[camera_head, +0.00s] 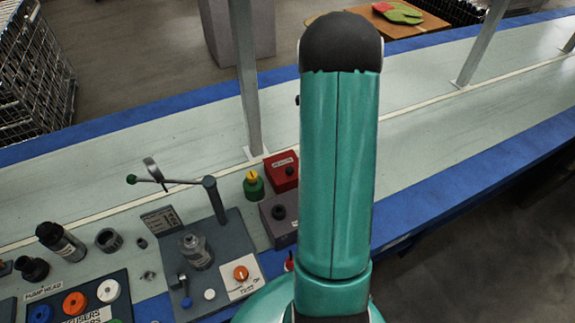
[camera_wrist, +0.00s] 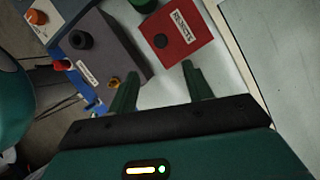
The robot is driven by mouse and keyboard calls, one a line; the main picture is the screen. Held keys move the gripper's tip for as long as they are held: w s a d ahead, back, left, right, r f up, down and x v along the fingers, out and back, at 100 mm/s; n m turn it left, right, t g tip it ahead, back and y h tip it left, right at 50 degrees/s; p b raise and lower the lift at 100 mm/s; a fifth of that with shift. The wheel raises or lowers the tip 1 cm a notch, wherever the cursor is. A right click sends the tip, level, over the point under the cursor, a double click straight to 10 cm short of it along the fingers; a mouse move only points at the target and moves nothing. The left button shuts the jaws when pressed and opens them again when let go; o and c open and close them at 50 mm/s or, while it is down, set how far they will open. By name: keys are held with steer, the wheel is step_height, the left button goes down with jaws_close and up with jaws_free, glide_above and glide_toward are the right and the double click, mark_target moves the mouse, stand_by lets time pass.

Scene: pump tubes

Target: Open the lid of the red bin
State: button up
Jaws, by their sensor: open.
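The red bin (camera_head: 282,171) is a small red box on the bench, partly beside my arm in the head view. In the wrist view the red bin (camera_wrist: 176,33) shows its top with a white label reading "REJECT" and a dark round spot. Its lid looks closed. My gripper (camera_wrist: 158,84) is open, with two green fingers apart and nothing between them. The right fingertip is close to the red bin's near edge; I cannot tell whether it touches. The gripper is hidden behind my arm in the head view.
A grey box with a black knob (camera_head: 279,213) stands next to the red bin. A green container with a yellow top (camera_head: 253,185) is to its left. A test fixture with a lever (camera_head: 213,200) stands further left. A metal post (camera_head: 246,80) rises behind. The bench at right is clear.

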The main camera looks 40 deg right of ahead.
mark_target(290, 169)
steer(key=x, duration=1.4)
jaws_close()
